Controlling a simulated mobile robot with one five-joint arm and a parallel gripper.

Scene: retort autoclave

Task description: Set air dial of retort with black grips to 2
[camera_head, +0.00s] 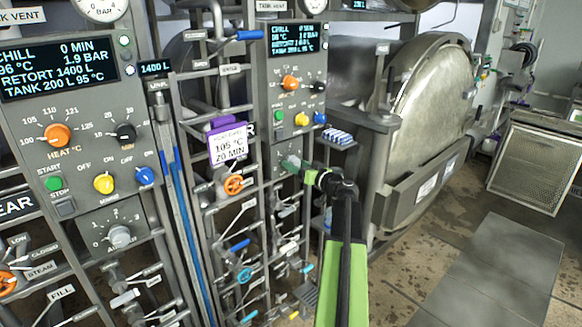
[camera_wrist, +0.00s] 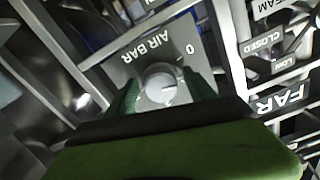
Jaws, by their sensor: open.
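The air dial is a round grey knob (camera_wrist: 158,80) on a grey panel lettered AIR BAR, upside down in the wrist view. A 0 shows beside it; the other numbers are hidden. A pale mark on the knob faces right in that view, but its exact setting is hard to read. My gripper (camera_wrist: 162,93) is open, with one green finger on each side of the knob; I cannot tell whether they touch it. In the head view my gripper (camera_head: 292,164) is at the lower panel of the farther retort and covers this dial. Black grips cannot be made out clearly.
The nearer retort has its own grey air dial (camera_head: 119,236) at left. An orange heat dial (camera_head: 290,83) and coloured knobs sit above my gripper. Pipes and valve handles crowd the rack below.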

